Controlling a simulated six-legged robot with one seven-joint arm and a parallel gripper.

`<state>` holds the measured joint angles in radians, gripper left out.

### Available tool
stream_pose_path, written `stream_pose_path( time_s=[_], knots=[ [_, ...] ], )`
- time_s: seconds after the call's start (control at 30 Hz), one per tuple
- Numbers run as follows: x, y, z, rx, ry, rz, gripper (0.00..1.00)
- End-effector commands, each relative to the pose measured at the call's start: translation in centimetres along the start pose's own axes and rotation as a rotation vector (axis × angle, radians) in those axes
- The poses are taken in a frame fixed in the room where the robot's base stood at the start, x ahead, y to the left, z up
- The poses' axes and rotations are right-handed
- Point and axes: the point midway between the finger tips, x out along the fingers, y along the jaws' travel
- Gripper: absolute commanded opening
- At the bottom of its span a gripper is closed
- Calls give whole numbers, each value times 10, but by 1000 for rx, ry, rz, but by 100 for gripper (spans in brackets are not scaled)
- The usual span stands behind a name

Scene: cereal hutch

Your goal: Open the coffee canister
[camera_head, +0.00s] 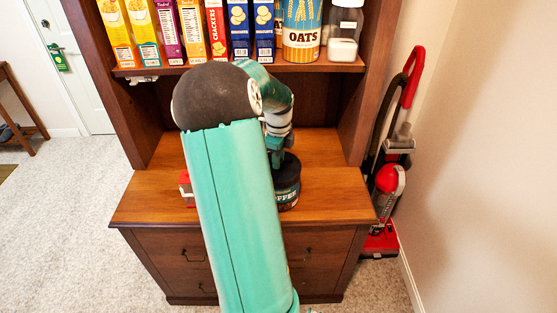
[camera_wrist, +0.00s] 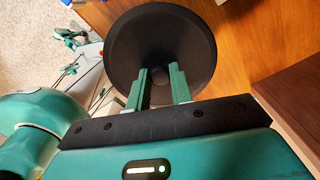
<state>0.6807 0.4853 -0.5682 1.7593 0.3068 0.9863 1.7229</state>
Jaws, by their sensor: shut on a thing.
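The coffee canister (camera_head: 288,198) stands on the wooden counter of the hutch, partly hidden behind my arm. It is dark, with light lettering around its side. Its black round lid (camera_wrist: 128,48) fills the middle of the wrist view and also shows at the canister's top in the head view. My gripper (camera_wrist: 158,76) is above the lid, with its two green fingers shut on the small knob (camera_wrist: 154,72) at the lid's centre. The lid appears to rest on the canister, but the fingers and arm hide much of the contact, so I cannot tell whether there is a gap.
A shelf above the counter (camera_head: 330,143) holds several cereal boxes (camera_head: 115,32), a cracker box (camera_head: 216,32), an oats canister (camera_head: 302,30) and a clear jar (camera_head: 345,35). A red object (camera_head: 186,188) is partly hidden left of my arm. A red vacuum (camera_head: 388,190) stands right of the hutch.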

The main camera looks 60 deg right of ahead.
Motion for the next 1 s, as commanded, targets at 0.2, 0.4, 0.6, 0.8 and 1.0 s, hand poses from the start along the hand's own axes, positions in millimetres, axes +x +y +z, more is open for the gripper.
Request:
stream_pose_path(
  time_s=[0.2,0.4,0.6,0.8,1.0],
  knots=[
    [-10,0,0,1,0,-1,4],
    [-19,0,0,1,0,-1,4],
    [-29,0,0,0,0,-2,4],
    [-37,0,0,-1,0,-1,4],
    [-41,0,0,0,1,0,4]
  ],
)
